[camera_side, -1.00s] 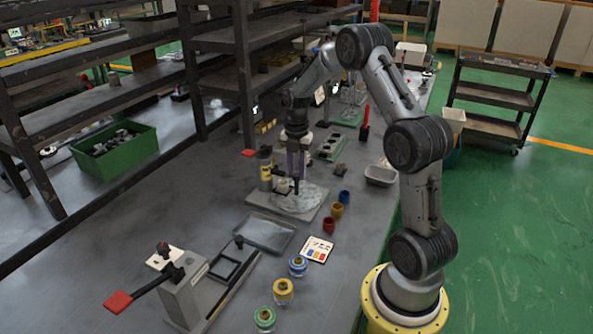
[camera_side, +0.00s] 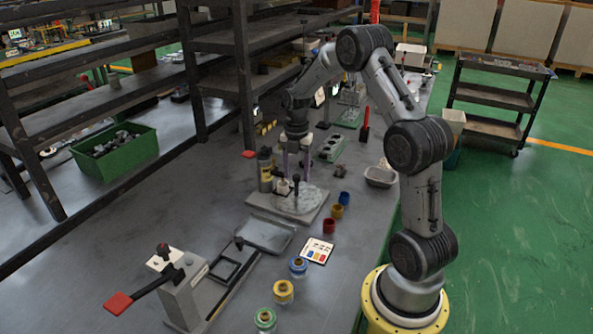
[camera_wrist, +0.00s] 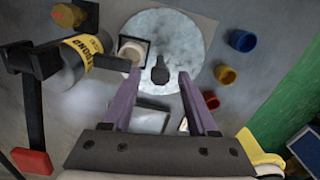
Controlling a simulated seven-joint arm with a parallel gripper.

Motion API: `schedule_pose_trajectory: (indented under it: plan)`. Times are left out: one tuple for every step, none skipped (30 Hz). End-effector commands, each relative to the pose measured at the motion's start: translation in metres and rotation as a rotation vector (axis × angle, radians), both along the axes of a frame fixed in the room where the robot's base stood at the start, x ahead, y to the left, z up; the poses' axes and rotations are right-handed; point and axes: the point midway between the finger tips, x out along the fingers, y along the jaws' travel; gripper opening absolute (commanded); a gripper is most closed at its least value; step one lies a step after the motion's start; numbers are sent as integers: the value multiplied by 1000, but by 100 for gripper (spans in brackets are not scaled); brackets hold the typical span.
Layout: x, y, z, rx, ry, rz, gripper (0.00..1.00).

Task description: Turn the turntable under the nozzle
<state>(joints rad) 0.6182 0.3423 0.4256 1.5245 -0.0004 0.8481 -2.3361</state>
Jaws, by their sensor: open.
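The turntable (camera_side: 310,203) is a pale mottled disc on a flat grey plate. In the wrist view the disc (camera_wrist: 180,30) fills the upper middle. A dark upright peg (camera_wrist: 160,70) stands on it. A small cup-like part in a dark square holder (camera_wrist: 132,48) sits at the disc's left edge. The dispenser (camera_wrist: 85,48), a grey cylinder with a yellow label, stands to the left; its dark nozzle arm (camera_wrist: 110,63) reaches toward the disc. My gripper (camera_wrist: 159,75) is open, its purple fingers on either side of the peg in this view. Contact cannot be told.
A red-ended lever (camera_wrist: 32,160) stands by the dispenser. Blue (camera_side: 343,197), yellow (camera_side: 337,211) and red (camera_side: 328,226) cups line the disc's right side. A grey tray (camera_side: 265,235) and a card (camera_side: 317,250) lie in front. A lever press (camera_side: 185,290) stands front left.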

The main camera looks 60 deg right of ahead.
Motion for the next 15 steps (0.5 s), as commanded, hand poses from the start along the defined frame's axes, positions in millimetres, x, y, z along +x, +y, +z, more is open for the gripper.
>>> schedule_pose_trajectory:
  plan:
    - [0,0,0,0,0,-1,59]
    - [0,0,1,0,0,-1,59]
    - [0,0,3,0,0,-1,59]
    - [0,0,6,0,-1,-1,59]
    - [0,0,9,-1,-2,-1,59]
    - [1,-1,14,-3,-3,-1,59]
    - [1,-1,19,-3,-3,-1,59]
    - [1,-1,24,-3,-3,-1,59]
    - [1,0,31,-3,-3,-1,59]
    - [1,-1,38,-3,-5,-1,59]
    - [1,-1,44,-3,-5,-1,59]
    - [1,-1,53,-3,-5,-1,59]
    - [1,0,60,-3,-5,0,59]
    - [1,-1,67,-3,-5,0,59]
    - [1,-1,76,-3,-5,0,59]
